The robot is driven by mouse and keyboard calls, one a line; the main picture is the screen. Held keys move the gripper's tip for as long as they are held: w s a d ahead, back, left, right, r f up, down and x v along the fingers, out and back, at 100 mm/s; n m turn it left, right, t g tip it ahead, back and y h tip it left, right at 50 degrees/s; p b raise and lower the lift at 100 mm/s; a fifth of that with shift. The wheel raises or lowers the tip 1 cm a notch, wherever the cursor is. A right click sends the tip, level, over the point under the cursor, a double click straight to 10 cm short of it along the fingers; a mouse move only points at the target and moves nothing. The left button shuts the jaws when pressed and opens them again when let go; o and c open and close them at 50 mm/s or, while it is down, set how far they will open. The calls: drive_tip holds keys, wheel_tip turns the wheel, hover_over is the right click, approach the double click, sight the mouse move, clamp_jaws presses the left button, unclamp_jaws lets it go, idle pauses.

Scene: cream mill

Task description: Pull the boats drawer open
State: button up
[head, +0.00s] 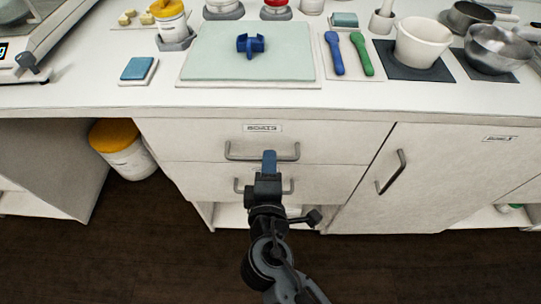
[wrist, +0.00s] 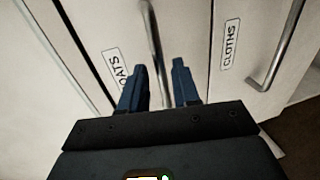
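The boats drawer (head: 200,143) is the upper white drawer under the counter, with a label above its grey bar handle (head: 240,153). It looks shut, flush with the cabinet front. The boats label (wrist: 113,65) is partly covered by the left finger. I cannot tell whether either finger touches the bar.
A cabinet door (head: 430,180) with a slanted handle is at right. A yellow-lidded tub (head: 125,155) stands in the open bay at left. The counter above holds a pale green board (head: 215,60).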

drive_tip(key=shift+x, duration=1.4)
drive_tip(key=shift+c, duration=0.3)
clamp_jaws()
